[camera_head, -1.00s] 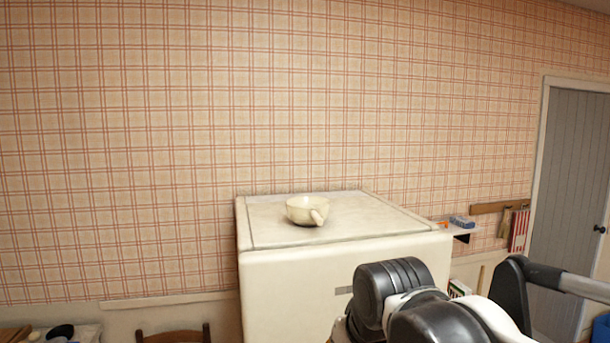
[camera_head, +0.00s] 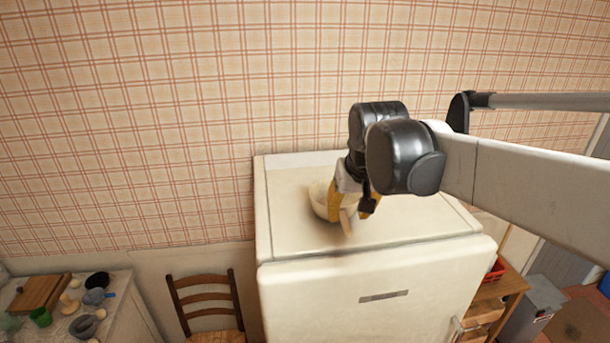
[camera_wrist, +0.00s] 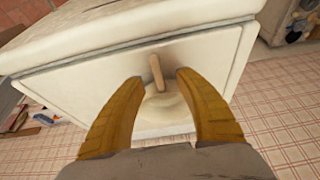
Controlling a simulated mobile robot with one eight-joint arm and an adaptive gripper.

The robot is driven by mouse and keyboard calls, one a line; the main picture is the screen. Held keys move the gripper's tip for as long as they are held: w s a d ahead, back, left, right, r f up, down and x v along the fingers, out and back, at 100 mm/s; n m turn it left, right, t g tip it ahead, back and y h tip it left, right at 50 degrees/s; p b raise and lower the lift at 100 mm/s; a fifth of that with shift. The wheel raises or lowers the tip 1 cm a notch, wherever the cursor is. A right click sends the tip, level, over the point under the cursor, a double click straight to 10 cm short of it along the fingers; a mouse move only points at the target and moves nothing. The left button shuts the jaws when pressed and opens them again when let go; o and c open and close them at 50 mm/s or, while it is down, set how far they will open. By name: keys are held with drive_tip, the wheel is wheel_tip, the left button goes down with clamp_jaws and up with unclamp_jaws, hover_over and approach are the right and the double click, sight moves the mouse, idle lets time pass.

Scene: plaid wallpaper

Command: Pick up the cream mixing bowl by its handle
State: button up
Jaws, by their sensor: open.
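The cream mixing bowl (camera_head: 318,199) stands upright on top of a cream fridge (camera_head: 285,225). Its pale wooden-looking handle (camera_head: 346,222) points toward the front of the fridge. My gripper (camera_head: 352,210) is over the bowl's handle side and hides part of the bowl. In the wrist view, the two yellow fingers of my gripper (camera_wrist: 158,80) are spread apart. The handle (camera_wrist: 157,73) shows between the fingertips, with clear gaps on both sides. The bowl (camera_wrist: 165,113) lies between the fingers, lower in that view. I cannot tell the height of the fingertips over the handle.
The plaid wall (camera_head: 180,120) rises close behind the fridge. The fridge top is otherwise bare. A wooden chair (camera_head: 205,300) stands to the left, beside a counter with several small items. A wooden shelf unit (camera_head: 500,300) and a grey bin (camera_head: 530,305) are at the right.

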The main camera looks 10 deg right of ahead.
sight(346, 222)
drive_tip(key=x, duration=0.2)
drive_tip(key=p+x, duration=0.1)
drive_tip(key=x, duration=0.4)
drive_tip(key=shift+w+d+r+p, duration=0.15)
drive_tip(key=shift+w+d+p, duration=0.1)
drive_tip(key=shift+p, duration=0.1)
drive_tip(key=shift+s, duration=0.2)
drive_tip(key=shift+c, duration=1.3)
clamp_jaws()
